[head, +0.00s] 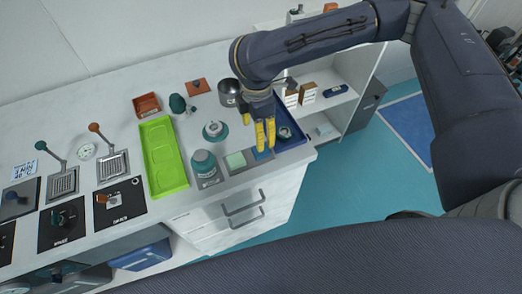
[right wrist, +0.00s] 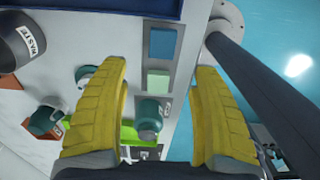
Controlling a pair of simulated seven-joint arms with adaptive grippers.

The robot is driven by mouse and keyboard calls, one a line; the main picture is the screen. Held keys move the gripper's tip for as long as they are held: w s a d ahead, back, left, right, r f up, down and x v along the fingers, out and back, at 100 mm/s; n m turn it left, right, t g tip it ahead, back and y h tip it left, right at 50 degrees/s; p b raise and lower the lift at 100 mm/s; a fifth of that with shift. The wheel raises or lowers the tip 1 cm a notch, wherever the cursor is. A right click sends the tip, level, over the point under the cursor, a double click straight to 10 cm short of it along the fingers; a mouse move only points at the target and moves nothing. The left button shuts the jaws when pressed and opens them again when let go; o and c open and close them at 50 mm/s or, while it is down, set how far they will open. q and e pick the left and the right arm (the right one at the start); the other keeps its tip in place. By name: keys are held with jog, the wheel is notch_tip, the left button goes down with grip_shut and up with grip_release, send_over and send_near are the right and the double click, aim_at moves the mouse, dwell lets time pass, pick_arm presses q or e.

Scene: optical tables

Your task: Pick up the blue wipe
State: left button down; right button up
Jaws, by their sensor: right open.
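The blue wipe (head: 263,153) lies flat in a grey holder (head: 248,166) near the front right of the counter, partly hidden by a finger in the head view. In the right wrist view the blue wipe (right wrist: 162,43) shows uncovered, just beyond the fingertips. A pale green wipe (head: 236,160) lies beside it in the same holder. My right gripper (head: 262,134) has yellow fingers and hangs over the blue wipe. In the right wrist view my right gripper (right wrist: 158,68) is open and empty, its fingers wide apart. My left gripper is not in view.
A teal-capped bottle (head: 204,164) stands left of the holder. A blue tray (head: 290,138) lies to the right, close to the gripper. A dark waste pot (head: 229,92), a teal dish (head: 215,131) and a green tray (head: 163,156) stand farther left or back.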

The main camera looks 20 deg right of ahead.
jog(key=shift+f, duration=2.2)
jog(key=shift+s+d+f, duration=0.1)
jog(key=shift+d+f, duration=0.15)
jog(key=shift+f, duration=0.7)
jog(key=shift+s+d+f, duration=0.1)
jog(key=shift+d+f, duration=0.1)
jog(key=shift+f, duration=1.45)
jog(key=shift+o, duration=0.2)
jog(key=c, duration=0.9)
jog(key=shift+c, duration=0.3)
jog(key=shift+w+r, duration=0.1)
jog(key=shift+r, duration=0.1)
notch_tip(320, 180, up, 20)
jog(key=shift+f, duration=0.15)
